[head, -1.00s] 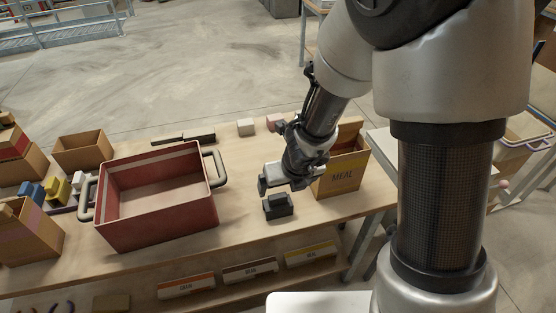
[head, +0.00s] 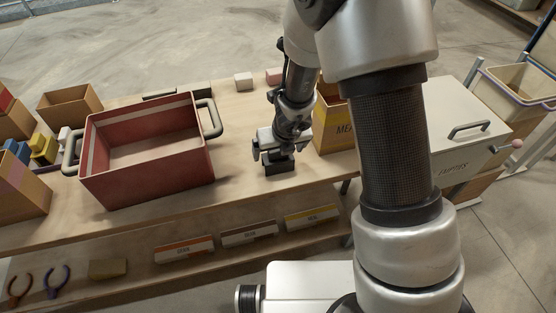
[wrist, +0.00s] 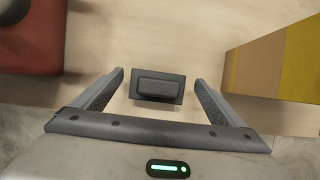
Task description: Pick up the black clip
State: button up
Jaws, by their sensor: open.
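The black clip (wrist: 158,86) lies on the wooden table top. It is a dark block with a raised middle part on a flat base. In the wrist view it sits between the two fingers of my open gripper (wrist: 158,92), with a gap on each side. In the head view my gripper (head: 274,155) is right above the clip (head: 279,167) and hides part of it. Nothing is held.
A red bin (head: 148,165) with grey handles stands to the left of the clip. Small white (head: 243,80) and pink (head: 273,76) blocks lie farther back. The table between bin and clip is clear.

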jog(key=b+x, duration=0.1)
jog(key=x, duration=0.2)
jog(key=shift+w+a+f, duration=0.1)
jog(key=shift+f, duration=0.05)
jog(key=c, duration=1.1)
